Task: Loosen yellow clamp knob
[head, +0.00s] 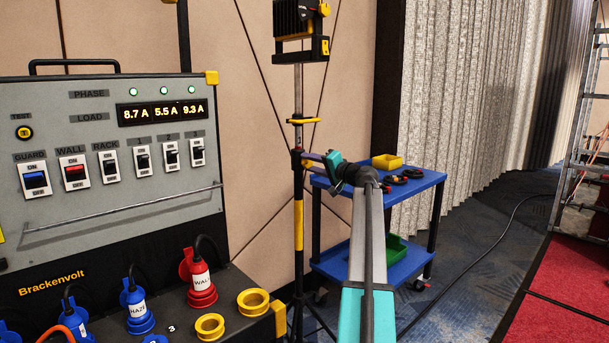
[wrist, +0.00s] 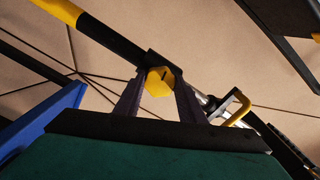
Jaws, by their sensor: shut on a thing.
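The yellow clamp knob (wrist: 160,82) shows in the wrist view, between the two fingers of my gripper (wrist: 160,90). The fingers are shut on it, one on each side. A dark slot or mark shows on its face. Behind it, the black and yellow pole (wrist: 97,37) of a stand runs diagonally. In the head view my gripper (head: 303,157) reaches the upright stand (head: 299,225) at its dark collar. The knob is hidden there by my gripper and arm.
A lamp (head: 300,18) tops the stand, with a yellow handle (head: 303,121) below it. A blue cart (head: 416,189) stands behind my arm. A power panel (head: 110,160) with plugs fills the left. Red-topped staging (head: 565,275) lies at right.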

